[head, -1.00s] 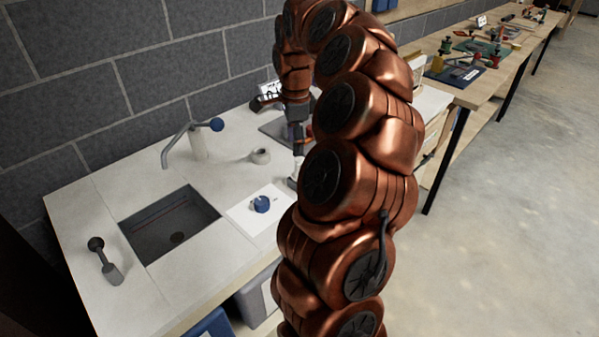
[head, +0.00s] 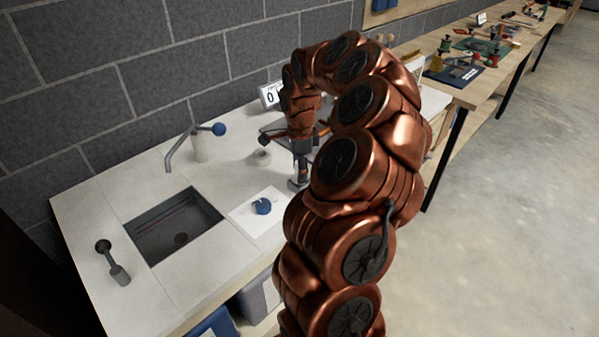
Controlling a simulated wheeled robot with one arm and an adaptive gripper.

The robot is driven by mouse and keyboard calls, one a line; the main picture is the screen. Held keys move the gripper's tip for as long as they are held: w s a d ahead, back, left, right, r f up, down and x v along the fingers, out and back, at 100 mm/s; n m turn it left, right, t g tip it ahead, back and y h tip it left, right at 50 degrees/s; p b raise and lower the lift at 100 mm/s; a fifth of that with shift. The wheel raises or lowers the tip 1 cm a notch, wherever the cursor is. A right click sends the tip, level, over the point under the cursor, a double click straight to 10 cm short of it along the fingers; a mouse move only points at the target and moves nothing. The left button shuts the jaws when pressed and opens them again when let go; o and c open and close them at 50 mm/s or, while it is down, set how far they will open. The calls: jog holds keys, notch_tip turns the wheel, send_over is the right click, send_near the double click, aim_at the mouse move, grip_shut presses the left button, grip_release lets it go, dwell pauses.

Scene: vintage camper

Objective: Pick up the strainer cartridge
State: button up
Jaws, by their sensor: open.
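My gripper (head: 298,178) points down over the white counter, just right of a small pale ring-shaped part (head: 262,157). A small grey cylindrical piece (head: 297,185) shows at the fingertips, partly hidden; it may be the strainer cartridge, but it is too small to be sure. I cannot tell whether the fingers touch it. My arm hides the counter to the right of the gripper.
The sink basin (head: 174,225), faucet (head: 203,146) and blue knob part on a white sheet (head: 263,206) lie to the left. A grey handled part (head: 112,262) is at far left. A numbered display (head: 271,95) stands by the wall.

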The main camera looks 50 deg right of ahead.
grip_shut()
dwell(0.5)
jog(key=shift+r, duration=0.15)
